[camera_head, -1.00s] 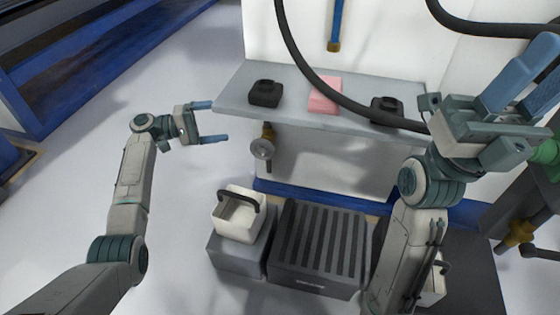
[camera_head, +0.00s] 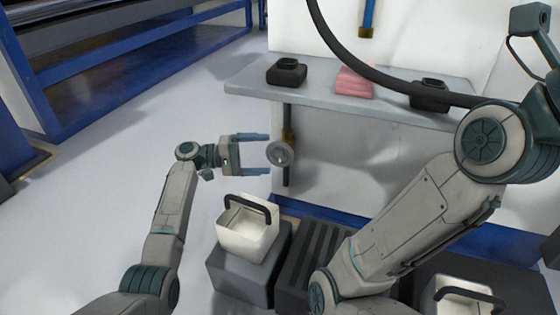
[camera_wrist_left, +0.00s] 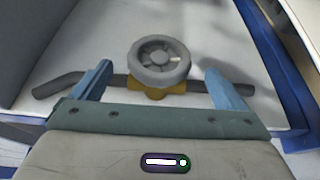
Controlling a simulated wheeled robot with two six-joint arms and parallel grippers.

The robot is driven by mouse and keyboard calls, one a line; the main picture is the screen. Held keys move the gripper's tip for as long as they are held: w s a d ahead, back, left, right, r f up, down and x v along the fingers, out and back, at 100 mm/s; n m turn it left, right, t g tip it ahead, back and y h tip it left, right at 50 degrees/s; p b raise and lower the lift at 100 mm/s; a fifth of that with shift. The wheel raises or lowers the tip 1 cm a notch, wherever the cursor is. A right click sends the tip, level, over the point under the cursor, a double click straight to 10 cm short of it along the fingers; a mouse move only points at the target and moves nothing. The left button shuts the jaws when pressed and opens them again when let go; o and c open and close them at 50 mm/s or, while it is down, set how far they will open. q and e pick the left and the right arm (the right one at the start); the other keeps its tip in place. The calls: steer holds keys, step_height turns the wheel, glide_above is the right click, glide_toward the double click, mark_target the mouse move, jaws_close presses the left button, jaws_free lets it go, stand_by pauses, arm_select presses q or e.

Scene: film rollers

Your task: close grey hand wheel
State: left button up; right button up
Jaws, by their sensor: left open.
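The grey hand wheel (camera_head: 281,154) sits on a brass valve body on a dark vertical pipe, below the shelf. It also shows in the left wrist view (camera_wrist_left: 158,61), facing the camera, with the brass body (camera_wrist_left: 155,88) behind it. My left gripper (camera_head: 268,154) is open, its two blue fingers pointing at the wheel, one above and one below it in the head view. In the left wrist view the wheel lies ahead between the fingertips (camera_wrist_left: 157,78), and no contact shows. My right gripper is out of the head view; only my right arm shows.
A grey shelf (camera_head: 330,101) above holds two black objects (camera_head: 287,72) (camera_head: 430,94) and pink cloths (camera_head: 354,82). A white basket (camera_head: 247,236) stands on a grey box (camera_head: 240,279) below. A dark hose hangs across the right. Floor at left is clear.

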mark_target(269, 156)
arm_select(q)
steer(key=d+b, duration=0.2)
steer(key=d, duration=0.2)
steer(key=shift+w+d+f, duration=0.15)
steer(key=shift+d, duration=0.7)
